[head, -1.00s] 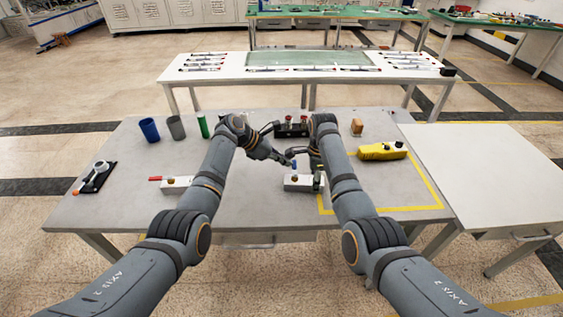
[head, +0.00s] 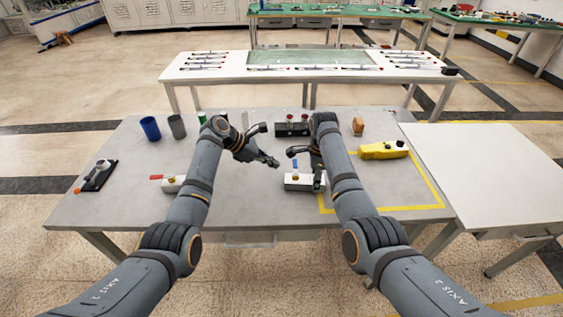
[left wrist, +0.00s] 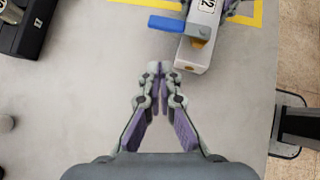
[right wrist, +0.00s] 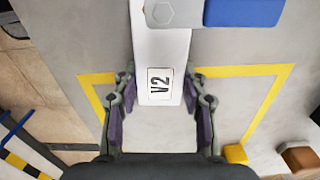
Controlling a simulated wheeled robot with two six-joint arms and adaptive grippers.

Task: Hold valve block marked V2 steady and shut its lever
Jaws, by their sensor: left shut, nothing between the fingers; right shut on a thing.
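The valve block V2 (head: 298,182) is a white block lying on the grey table, its label readable in the right wrist view (right wrist: 158,50). Its blue lever (left wrist: 172,24) sticks out crosswise to the block's length in the left wrist view; it also shows in the head view (head: 295,164). My right gripper (right wrist: 160,80) is shut on the labelled end of the block, one finger on each side. My left gripper (left wrist: 160,68) is shut and empty, just off the block's other end and apart from the lever. In the head view it (head: 277,164) is left of the lever.
A second valve block (head: 172,186) with a red lever sits to the left, partly behind my left arm. A dark block with red knobs (head: 292,129) and cups (head: 150,129) stand behind.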

